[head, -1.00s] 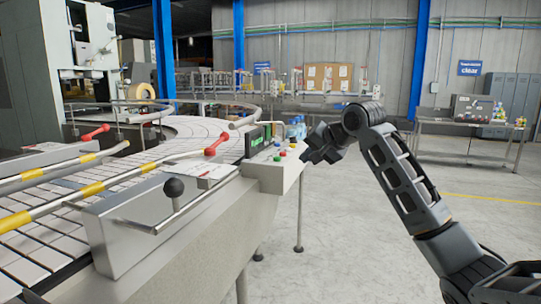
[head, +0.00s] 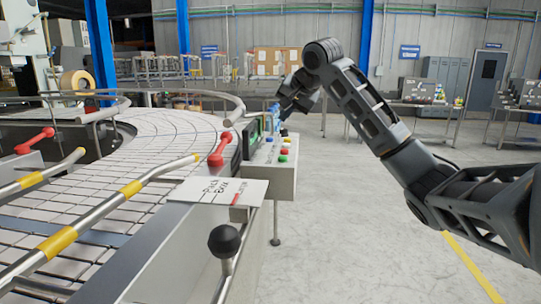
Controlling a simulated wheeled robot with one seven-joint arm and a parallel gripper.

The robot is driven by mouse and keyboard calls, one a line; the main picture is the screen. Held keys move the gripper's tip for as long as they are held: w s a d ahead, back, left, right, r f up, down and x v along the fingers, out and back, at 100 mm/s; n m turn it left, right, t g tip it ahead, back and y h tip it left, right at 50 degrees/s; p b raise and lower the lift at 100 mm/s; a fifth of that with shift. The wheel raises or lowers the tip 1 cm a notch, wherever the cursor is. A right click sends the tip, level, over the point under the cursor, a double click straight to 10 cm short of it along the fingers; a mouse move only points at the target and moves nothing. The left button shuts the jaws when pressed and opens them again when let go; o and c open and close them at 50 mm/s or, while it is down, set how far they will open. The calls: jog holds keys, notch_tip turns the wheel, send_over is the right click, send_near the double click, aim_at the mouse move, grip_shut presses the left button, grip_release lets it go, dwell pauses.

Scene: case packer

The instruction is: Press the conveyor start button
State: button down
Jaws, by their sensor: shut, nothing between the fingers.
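The control box (head: 274,183) stands at the right side of the conveyor (head: 150,150), with a small dark display (head: 251,139) at its back left. My gripper (head: 284,112) is shut and empty, pointing down and left above and behind the box's top, apart from the buttons as far as I can see. Its fingertips are small and dark.
Steel guide rails with red handles (head: 217,150) and a black knob (head: 224,241) line the conveyor's near side. A white sign (head: 218,191) lies left of the box. Blue-capped bottles stand behind the box, partly hidden. The floor (head: 350,220) to the right is clear.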

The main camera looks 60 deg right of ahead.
dwell(0.3)
jog(key=b, duration=0.6)
send_over(285, 158)
notch_tip(285, 158, down, 7)
jog(key=shift+r, duration=0.1)
jog(key=shift+f+b, duration=0.4)
jog(key=shift+f, duration=0.6)
jog(key=shift+f, duration=0.1)
dwell(0.8)
jog(key=shift+f, duration=0.3)
jog(key=shift+f, duration=0.5)
dwell(0.8)
jog(key=shift+r, duration=0.1)
jog(key=shift+r+p, duration=0.8)
jog(key=shift+p, duration=0.05)
jog(key=shift+r, duration=0.15)
